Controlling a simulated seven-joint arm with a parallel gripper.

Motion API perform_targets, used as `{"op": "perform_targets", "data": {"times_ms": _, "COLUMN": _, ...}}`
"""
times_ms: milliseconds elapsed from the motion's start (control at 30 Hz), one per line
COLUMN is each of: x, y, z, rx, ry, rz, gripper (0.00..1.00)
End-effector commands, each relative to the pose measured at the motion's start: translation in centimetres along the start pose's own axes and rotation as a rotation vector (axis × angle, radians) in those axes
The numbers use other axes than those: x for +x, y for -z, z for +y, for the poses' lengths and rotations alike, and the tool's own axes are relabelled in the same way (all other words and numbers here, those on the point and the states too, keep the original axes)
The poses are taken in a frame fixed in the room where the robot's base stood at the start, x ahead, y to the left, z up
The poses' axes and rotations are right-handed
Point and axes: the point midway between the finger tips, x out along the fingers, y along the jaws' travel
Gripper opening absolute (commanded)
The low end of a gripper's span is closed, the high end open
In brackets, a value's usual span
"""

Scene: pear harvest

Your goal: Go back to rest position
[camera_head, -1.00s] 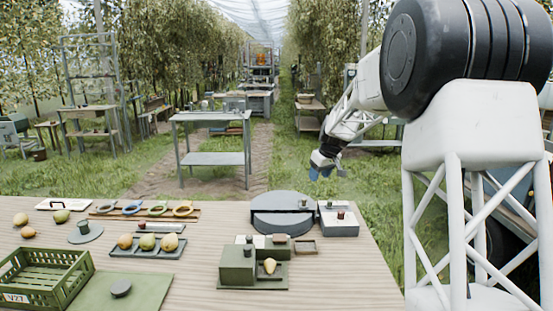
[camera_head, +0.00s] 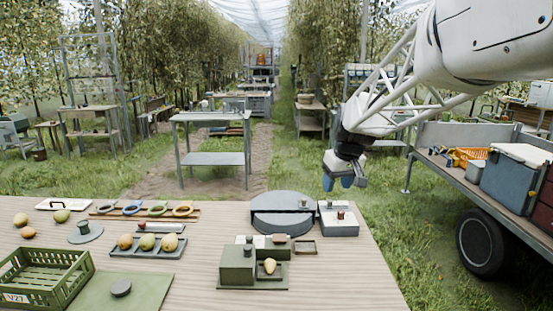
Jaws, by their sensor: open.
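My gripper (camera_head: 338,182) hangs in the air beyond the table's far right corner, above the grass. Its blue fingertips point down and stand apart, with nothing between them. My arm comes in from the upper right. The wooden table (camera_head: 190,275) fills the lower left. A pear (camera_head: 270,265) sits on the green device (camera_head: 237,264) near the middle of the table. Several pears lie in a dark tray (camera_head: 118,252), and a few lie loose at the left.
A green crate (camera_head: 75,285) stands at the front left. A round grey turntable (camera_head: 283,222) and a pale box (camera_head: 339,229) stand at the far right edge. A trailer (camera_head: 500,200) with coolers is at the right. Open grass lies between table and trailer.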

Motion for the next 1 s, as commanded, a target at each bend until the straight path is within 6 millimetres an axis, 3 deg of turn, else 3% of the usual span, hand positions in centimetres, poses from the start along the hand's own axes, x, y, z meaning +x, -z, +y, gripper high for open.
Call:
{"op": "perform_targets", "data": {"times_ms": 500, "x": -3.8, "y": -11.7, "z": -4.2, "rx": 0.112, "ry": -0.040, "rz": -0.016, "gripper": 0.52}}
{"op": "perform_targets", "data": {"times_ms": 1000, "x": -4.9, "y": -23.3, "z": -7.9, "rx": 0.223, "ry": -0.082, "rz": -0.028, "gripper": 0.52}}
